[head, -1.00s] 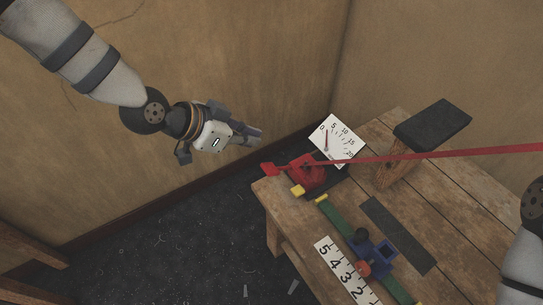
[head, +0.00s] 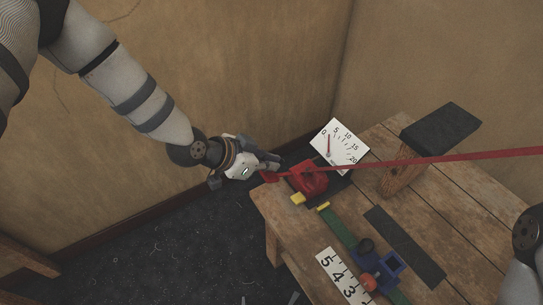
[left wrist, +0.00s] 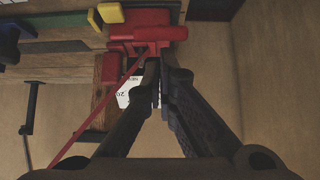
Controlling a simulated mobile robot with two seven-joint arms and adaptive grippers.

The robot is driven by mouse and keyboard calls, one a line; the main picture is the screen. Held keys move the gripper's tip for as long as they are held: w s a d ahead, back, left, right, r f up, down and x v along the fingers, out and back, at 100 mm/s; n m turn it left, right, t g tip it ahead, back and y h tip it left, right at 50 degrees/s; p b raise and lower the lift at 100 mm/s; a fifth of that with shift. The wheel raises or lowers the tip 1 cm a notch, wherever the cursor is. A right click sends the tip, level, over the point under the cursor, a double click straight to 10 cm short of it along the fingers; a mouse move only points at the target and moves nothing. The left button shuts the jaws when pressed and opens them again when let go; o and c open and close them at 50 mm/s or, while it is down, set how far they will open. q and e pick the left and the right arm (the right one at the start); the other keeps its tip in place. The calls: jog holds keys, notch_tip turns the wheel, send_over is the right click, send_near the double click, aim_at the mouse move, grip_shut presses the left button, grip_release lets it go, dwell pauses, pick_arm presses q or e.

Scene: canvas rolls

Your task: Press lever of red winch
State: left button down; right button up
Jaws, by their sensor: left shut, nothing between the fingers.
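The red winch (head: 311,183) sits at the left corner of the wooden table, with its red lever (head: 270,176) sticking out past the table's edge. A red strap (head: 400,162) runs from the winch to the right. My left gripper (head: 276,163) is shut and empty, right by the lever; I cannot tell if they touch. In the left wrist view the shut fingertips (left wrist: 157,72) are just below the red winch (left wrist: 135,22) in the picture. My right gripper is out of view; only part of that arm shows at the right edge.
A white dial gauge (head: 340,146) stands behind the winch. A dark padded block on a wooden post (head: 440,127) is at the back. A green rail with a blue slider (head: 390,262) and a number scale (head: 343,278) lie in front. Floor left of the table is clear.

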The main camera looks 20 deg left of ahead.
aim_at(264, 176)
pick_arm(q)
jog(key=shift+f, duration=0.1)
